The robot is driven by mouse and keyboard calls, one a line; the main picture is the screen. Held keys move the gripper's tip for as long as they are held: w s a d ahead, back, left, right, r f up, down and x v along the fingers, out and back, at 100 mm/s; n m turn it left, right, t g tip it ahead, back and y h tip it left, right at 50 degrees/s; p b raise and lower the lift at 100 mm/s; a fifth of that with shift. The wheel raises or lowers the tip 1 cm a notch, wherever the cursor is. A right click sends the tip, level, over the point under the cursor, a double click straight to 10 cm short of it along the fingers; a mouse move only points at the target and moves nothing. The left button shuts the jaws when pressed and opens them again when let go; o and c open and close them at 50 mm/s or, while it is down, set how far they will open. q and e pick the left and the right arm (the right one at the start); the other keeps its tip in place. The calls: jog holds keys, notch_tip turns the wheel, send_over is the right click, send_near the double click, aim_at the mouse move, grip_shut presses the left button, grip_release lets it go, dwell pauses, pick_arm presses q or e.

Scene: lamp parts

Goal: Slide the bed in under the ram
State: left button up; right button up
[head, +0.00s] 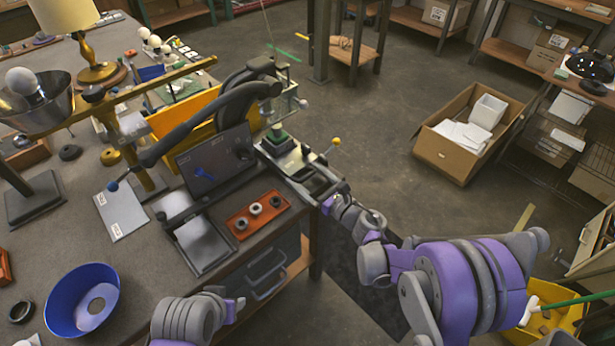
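The bed seems to be the pale metal slide (296,163) below, reaching toward the front right. My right gripper (327,203) is at the slide's near right end; its fingers are too small to tell open from shut, or whether they touch. My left gripper (240,303) is low, before the table's front edge, mostly hidden by its wrist.
A yellow-knobbed lever (336,141) rises beside the slide. An orange tray (258,214) with small rings lies near the front edge, beside a dark metal plate (203,242). A blue bowl (82,300) is at lower left. A cardboard box (468,133) stands on the floor.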

jog(key=shift+d, duration=0.1)
jog(key=b+v, duration=0.1)
jog(key=v, duration=0.9)
jog(key=shift+s+d, duration=0.15)
jog(key=shift+s, duration=0.15)
